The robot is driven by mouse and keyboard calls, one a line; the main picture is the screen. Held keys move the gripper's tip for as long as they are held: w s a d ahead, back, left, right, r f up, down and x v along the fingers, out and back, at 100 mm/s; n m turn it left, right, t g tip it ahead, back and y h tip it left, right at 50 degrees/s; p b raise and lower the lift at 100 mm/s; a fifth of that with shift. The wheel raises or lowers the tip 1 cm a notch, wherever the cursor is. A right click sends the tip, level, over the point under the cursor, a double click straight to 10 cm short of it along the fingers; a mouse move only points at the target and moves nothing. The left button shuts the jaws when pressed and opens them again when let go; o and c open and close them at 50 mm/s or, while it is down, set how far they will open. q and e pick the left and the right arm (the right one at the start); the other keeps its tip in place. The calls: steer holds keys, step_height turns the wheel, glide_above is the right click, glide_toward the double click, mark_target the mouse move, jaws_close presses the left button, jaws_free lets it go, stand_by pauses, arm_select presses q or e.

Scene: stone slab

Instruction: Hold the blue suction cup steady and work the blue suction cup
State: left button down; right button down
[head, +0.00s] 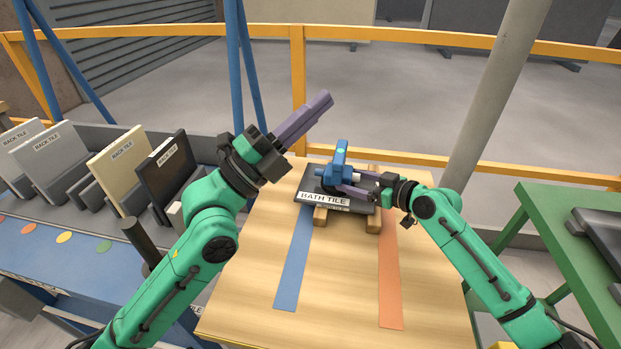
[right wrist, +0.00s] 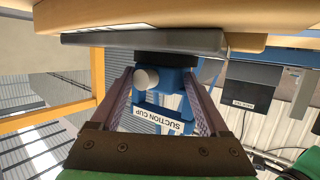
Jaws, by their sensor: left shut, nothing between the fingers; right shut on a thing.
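The blue suction cup (head: 341,160) stands on the dark tile labelled BATH TILE (head: 312,197), which rests on wooden blocks on the table. My right gripper (head: 345,186) is shut on the suction cup from the right. The right wrist view shows the cup's blue body (right wrist: 176,80) between the two fingers, with a SUCTION CUP label and a pale round knob. My left gripper (head: 325,98) is shut and empty, raised to the upper left of the cup and apart from it. The cup's contact with the tile is partly hidden by my right fingers.
The wooden table (head: 250,290) has a blue strip (head: 294,255) and an orange strip (head: 389,270); its front is clear. A green table (head: 575,235) with dark slabs stands at right. A grey pole (head: 495,95) and yellow rail (head: 420,38) stand behind.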

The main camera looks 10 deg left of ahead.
arm_select(q)
steer(key=s+d+f+n+g+h, duration=0.1)
steer(key=s+d+f+n+g, duration=0.1)
steer(key=d+f+n, duration=0.45)
steer(key=w+a+f+n+t+y, duration=0.3)
steer(key=n+y, duration=0.4)
steer(key=n, duration=0.5)
steer(key=w+a+f+n+t+y, duration=0.25)
steer(key=n+y, duration=0.45)
steer(key=n, duration=0.4)
steer(key=w+a+f+n+t+y, duration=0.2)
steer(key=a+f+n+t+y, duration=0.15)
steer(key=n+y, duration=0.6)
steer(key=f+n+g, duration=0.2)
steer(key=f+n, duration=0.1)
steer(key=a+f+n+g, duration=0.1)
steer(key=f+n, duration=0.3)
steer(key=a+f+n+g+y, duration=0.1)
steer(key=f+n+g, duration=0.1)
steer(key=f+n, duration=0.1)
steer(key=shift+f+n+g, duration=0.3)
steer(key=shift+f+n, duration=0.05)
steer(key=shift+n, duration=0.05)
